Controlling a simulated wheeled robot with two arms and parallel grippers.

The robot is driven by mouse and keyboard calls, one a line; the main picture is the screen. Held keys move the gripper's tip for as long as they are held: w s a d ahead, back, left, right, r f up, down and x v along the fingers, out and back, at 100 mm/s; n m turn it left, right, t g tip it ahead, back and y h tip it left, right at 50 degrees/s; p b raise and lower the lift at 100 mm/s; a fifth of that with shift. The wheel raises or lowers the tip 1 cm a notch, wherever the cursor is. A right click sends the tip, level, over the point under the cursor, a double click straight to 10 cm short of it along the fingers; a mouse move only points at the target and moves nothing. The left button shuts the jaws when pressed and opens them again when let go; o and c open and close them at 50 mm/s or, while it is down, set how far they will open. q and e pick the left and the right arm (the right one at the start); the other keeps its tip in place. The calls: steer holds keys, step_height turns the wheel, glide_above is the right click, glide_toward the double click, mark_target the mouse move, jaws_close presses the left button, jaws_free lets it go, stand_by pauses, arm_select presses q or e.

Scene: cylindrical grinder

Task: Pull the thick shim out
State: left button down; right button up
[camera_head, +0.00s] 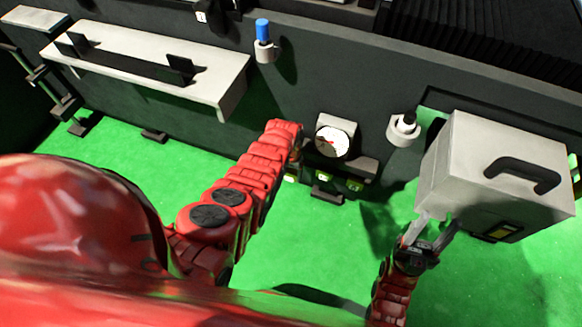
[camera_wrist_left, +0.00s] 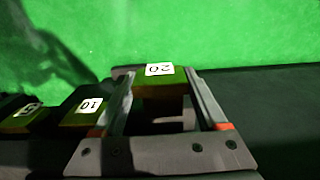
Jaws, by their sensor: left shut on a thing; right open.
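The thick shim (camera_wrist_left: 160,71), a green block with a white label reading 20, sits between the two fingers of my left gripper (camera_wrist_left: 159,84) in the left wrist view. The gripper is shut on it. In the head view my left gripper (camera_head: 293,165) is at the front of the dark machine, left of the dial, and its own arm largely hides the shim. My right gripper (camera_head: 432,222) is open and empty, beside the lower left corner of a grey box.
A shim labelled 10 (camera_wrist_left: 88,106) and another green shim (camera_wrist_left: 22,117) lie left of the held one. In the head view a round dial (camera_head: 333,141) sits just right of my left gripper. A grey box with a black handle (camera_head: 500,165) stands at right. Green floor is open in front.

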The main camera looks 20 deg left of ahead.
arm_select(q)
jaws_free()
steer(key=shift+s, duration=0.2)
steer(key=shift+r, duration=0.1)
steer(key=shift+r, duration=0.25)
step_height(320, 180, up, 5)
steer(key=shift+w+r+p, duration=0.1)
steer(key=shift+r+p, duration=0.1)
steer(key=shift+p, duration=1)
step_height(320, 180, up, 11)
steer(key=shift+p, duration=0.45)
